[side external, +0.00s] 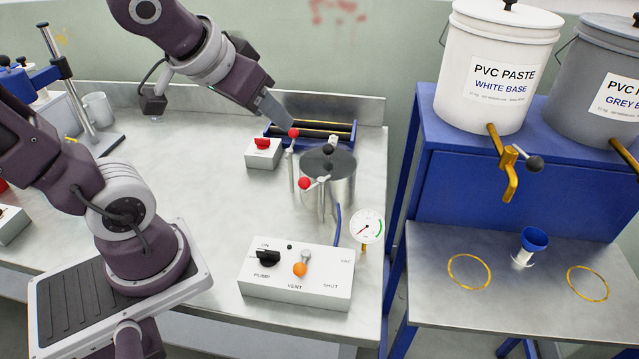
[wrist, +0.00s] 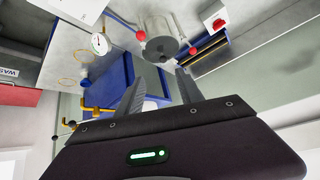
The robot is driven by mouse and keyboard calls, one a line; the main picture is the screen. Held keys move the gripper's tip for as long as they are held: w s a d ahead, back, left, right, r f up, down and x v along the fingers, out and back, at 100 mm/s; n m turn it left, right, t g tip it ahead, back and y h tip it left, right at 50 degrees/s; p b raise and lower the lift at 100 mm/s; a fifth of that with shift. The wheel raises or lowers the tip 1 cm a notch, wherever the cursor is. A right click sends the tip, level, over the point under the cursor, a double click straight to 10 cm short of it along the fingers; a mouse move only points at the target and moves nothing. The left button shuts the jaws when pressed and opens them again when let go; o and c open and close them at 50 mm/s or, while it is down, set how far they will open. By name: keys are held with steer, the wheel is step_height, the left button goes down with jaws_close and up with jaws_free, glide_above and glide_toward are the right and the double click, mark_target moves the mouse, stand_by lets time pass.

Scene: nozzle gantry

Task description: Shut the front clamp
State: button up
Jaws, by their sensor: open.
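A round metal pot (side external: 341,185) with a grey lid and black centre knob stands on the bench. The front clamp's red ball (side external: 304,183) is at the pot's near side, its short arm running toward a thin post; I cannot tell how far its lever is swung. This ball also shows in the wrist view (wrist: 140,36). A second clamp, with a red ball (side external: 294,132), stands at the pot's far left on an upright post. My gripper (side external: 281,116) is above and behind the pot, near the second ball and apart from the front one. Its fingers (wrist: 160,78) are spread and empty.
A white control box (side external: 295,279) with knobs and a gauge (side external: 366,227) stand in front of the pot. A red-switch box (side external: 263,152) is left of it, and a blue tray (side external: 348,130) is behind.

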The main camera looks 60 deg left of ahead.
steer(key=w+a+f+n+t+h, duration=0.15)
steer(key=w+f, duration=0.25)
steer(key=w, duration=0.4)
steer(key=w+f+n+t+h, duration=0.1)
steer(key=w+f+h, duration=0.25)
steer(key=w, duration=0.35)
steer(key=s+d+f+n+g+h, duration=0.25)
steer(key=s+d+f+h, duration=0.25)
steer(key=d+h, duration=0.3)
steer(key=s+a+f+n+t+h, duration=0.25)
steer(key=a+n, duration=0.25)
steer(key=n, duration=0.3)
steer(key=s+a+f+n+t+h, duration=0.15)
steer(key=s+a+n, duration=0.25)
steer(key=n, duration=0.4)
steer(key=x, duration=0.7)
steer(key=shift+a+f+t+y, duration=0.2)
steer(key=shift+f+t+y, duration=0.1)
steer(key=shift+t+y, duration=0.1)
steer(key=shift+w, duration=0.15)
jaws_close()
